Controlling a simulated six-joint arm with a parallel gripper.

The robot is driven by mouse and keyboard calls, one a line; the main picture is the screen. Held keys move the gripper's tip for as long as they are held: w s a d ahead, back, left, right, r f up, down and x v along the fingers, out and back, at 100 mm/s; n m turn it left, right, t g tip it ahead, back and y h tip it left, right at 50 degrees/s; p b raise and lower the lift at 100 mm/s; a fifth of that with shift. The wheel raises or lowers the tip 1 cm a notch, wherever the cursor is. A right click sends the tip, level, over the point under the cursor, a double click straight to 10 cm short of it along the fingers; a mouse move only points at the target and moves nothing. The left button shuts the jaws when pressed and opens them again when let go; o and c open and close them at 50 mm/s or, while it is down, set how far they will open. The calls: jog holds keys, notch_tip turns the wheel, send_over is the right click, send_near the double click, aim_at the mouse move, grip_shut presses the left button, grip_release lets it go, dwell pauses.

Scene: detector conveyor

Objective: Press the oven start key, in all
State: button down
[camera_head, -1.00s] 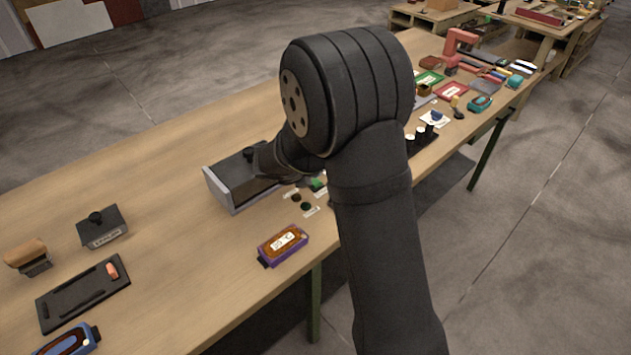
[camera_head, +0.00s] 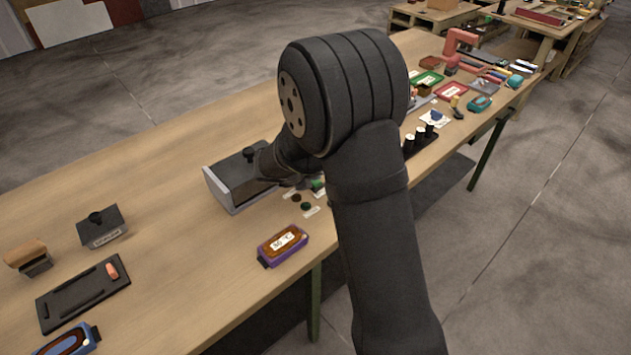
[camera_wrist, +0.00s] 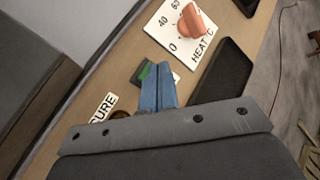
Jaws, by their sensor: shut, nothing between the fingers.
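My gripper (camera_wrist: 158,90) shows in the wrist view with its two blue fingers together and nothing between them. A green key (camera_wrist: 146,71) on a dark base lies just beyond and left of the fingertips, partly hidden by them. I cannot tell whether the fingers touch it. Its label is not readable, so I cannot confirm it is the oven start key. In the head view a small green piece (camera_head: 319,184) shows beside my wrist. My forearm and wrist hide the gripper there.
A white heat dial plate with an orange knob (camera_wrist: 193,20) lies beyond the fingers. A dark flat block (camera_wrist: 223,72) is at their right and a label ending in "SURE" (camera_wrist: 102,107) at their left. A grey box (camera_head: 238,181) and a purple-cased device (camera_head: 283,245) stand nearby on the bench.

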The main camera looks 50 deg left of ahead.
jog(key=shift+f, duration=0.55)
dwell(0.5)
jog(key=shift+r, duration=0.95)
jog(key=shift+r, duration=2.55)
jog(key=shift+f, duration=0.1)
notch_tip(320, 180, up, 4)
jog(key=shift+f, duration=0.1)
